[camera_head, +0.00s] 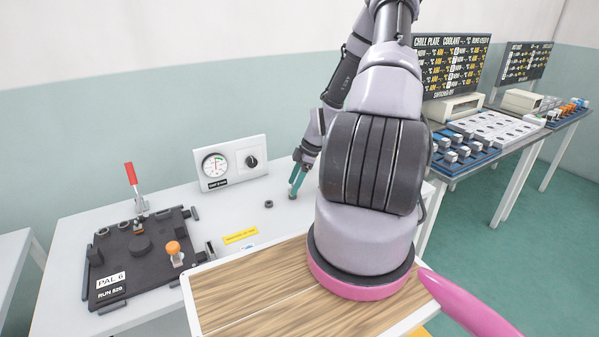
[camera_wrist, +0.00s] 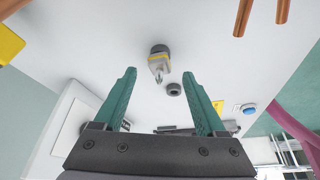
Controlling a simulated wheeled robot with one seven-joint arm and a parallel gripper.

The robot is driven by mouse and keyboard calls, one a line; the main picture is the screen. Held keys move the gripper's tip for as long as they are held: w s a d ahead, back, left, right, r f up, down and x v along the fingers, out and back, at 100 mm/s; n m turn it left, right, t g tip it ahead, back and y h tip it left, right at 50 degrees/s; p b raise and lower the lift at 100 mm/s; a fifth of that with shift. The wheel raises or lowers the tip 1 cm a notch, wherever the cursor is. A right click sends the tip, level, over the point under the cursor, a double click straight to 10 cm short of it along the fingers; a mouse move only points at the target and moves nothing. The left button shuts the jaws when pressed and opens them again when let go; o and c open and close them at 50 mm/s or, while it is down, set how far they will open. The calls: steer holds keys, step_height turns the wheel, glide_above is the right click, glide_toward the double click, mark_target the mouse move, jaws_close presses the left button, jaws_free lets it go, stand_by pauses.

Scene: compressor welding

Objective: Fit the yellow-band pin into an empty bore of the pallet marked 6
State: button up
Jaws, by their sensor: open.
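In the wrist view, the yellow-band pin (camera_wrist: 158,65) has a dark end, a yellow band and a pale narrow tip. It is beyond my open fingers, between their lines, with a gap on each side. My gripper (camera_head: 294,192) is low over the bench with its teal fingers apart; they also show in the wrist view (camera_wrist: 160,75). Nothing is held. In the head view I cannot make out the pin near my fingers. The dark pallet marked PAL 6 (camera_head: 105,262) lies on the bench at the left. Its bores are too small to tell apart.
A small dark ring (camera_head: 268,204) lies on the bench near my gripper. On the pallet are a red-handled clamp (camera_head: 131,175) and an orange-topped part (camera_head: 173,250). A gauge box (camera_head: 230,162) stands behind. A wood-topped surface (camera_head: 240,290) is in front.

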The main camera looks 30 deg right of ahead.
steer(key=shift+x, duration=0.9)
steer(key=shift+c, duration=0.3)
jaws_close()
stand_by(0.7)
stand_by(0.4)
steer(key=shift+r, duration=0.4)
stand_by(1.4)
